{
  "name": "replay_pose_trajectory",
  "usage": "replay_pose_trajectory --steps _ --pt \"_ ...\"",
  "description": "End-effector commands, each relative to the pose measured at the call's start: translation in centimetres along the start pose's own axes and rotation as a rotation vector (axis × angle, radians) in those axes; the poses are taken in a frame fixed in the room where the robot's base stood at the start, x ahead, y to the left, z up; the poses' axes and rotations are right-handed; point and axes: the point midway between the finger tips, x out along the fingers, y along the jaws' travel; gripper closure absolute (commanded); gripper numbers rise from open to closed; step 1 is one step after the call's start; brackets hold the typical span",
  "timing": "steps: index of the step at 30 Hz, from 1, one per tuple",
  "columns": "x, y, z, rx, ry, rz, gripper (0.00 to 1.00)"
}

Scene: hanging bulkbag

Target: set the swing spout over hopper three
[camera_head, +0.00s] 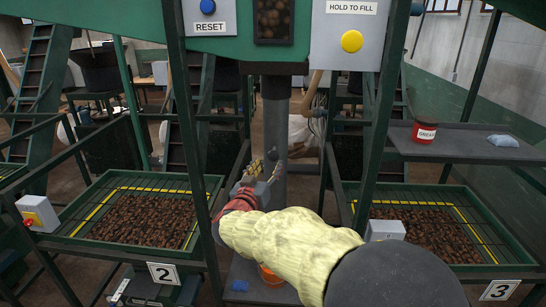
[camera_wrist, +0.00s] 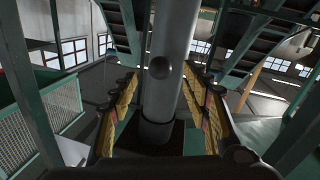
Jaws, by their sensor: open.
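A grey vertical pipe (camera_head: 276,110), which looks like the swing spout, hangs from the green overhead housing between the two hoppers. Its lower part is partly hidden by my arm in the head view. Hopper three (camera_head: 478,228), labelled 3, is at the right, with yellow edge lines and brown lumps inside. My gripper (camera_head: 266,170) is at the pipe, open. In the wrist view the pipe (camera_wrist: 172,45) stands between the spread fingers (camera_wrist: 164,90), with a round dark knob (camera_wrist: 159,68) on its near side. I cannot tell whether a finger touches it.
Hopper two (camera_head: 75,222), labelled 2, is at the left. Green posts (camera_head: 375,130) stand on both sides of my arm. A shelf (camera_head: 465,145) with a red grease tin (camera_head: 425,130) is at the right. A HOLD TO FILL button (camera_head: 352,41) and RESET button (camera_head: 208,7) are above.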

Motion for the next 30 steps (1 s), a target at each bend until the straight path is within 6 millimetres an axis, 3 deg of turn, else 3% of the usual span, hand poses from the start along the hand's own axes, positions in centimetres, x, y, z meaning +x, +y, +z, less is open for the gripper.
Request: replay_pose_trajectory --steps 9,15,26,30 --pt "4.7 0.1 -0.1 0.001 0.0 0.0 0.53" --pt "6.8 0.0 0.0 0.001 0.0 -0.002 0.53" --pt "7.3 0.0 -0.1 0.003 0.0 -0.003 0.53" --pt "7.3 0.0 -0.1 0.002 0.0 -0.003 0.61"
